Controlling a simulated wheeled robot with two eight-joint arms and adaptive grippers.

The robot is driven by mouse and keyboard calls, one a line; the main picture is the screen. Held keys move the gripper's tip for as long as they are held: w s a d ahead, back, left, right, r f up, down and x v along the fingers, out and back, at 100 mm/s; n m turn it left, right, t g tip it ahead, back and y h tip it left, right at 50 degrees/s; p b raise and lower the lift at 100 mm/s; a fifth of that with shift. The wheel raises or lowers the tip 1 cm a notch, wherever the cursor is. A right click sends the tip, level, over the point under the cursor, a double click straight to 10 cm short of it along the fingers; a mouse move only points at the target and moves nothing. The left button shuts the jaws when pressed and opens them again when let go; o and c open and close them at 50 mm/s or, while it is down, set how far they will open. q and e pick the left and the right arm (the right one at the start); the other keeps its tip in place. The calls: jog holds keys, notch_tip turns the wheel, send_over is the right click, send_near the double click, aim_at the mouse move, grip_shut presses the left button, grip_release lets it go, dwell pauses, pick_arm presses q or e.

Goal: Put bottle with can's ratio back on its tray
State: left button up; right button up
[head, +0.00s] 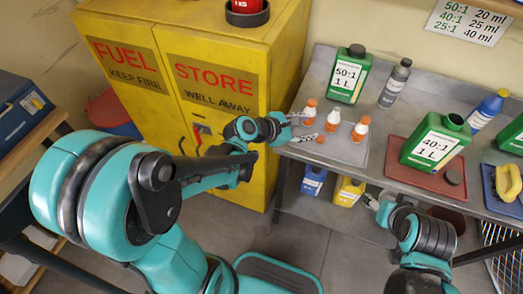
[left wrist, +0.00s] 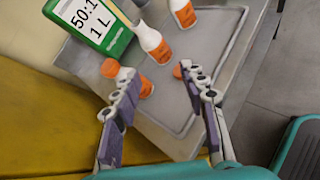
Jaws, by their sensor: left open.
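The wall chart (head: 470,20) lists 50:1 20 ml, 40:1 25 ml and 25:1 40 ml. A green can marked 40:1 1 L (head: 435,141) stands on a red tray (head: 400,178). My left gripper (head: 304,128) is open beside the capped bottle; in the left wrist view that bottle (left wrist: 147,88) is partly behind one finger. My right gripper (head: 380,203) is low before the bench, its opening unclear.
A green can marked 50:1 (head: 349,78) and a grey bottle (head: 395,84) stand behind the grey tray. A loose orange cap (head: 320,139) lies near my left fingers. The yellow cabinet (head: 225,95) is left.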

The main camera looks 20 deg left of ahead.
pick_arm(q)
jog(key=s+a+m+g+y, duration=0.1)
jog(key=s+a+m+y, duration=0.1)
jog(key=s+m, duration=0.4)
jog(key=s+a+m+g+y, duration=0.1)
jog(key=s+a+m+y, duration=0.2)
jog(key=m, duration=0.7)
jog(key=s+a+r+m+y, duration=0.1)
jog(key=s+a+m+y, duration=0.1)
jog(key=s+a+m, duration=0.3)
jog(key=s+m, duration=0.3)
jog(key=shift+s+a+g, duration=0.15)
jog(key=shift+s+g, duration=0.2)
jog(key=shift+g, duration=0.05)
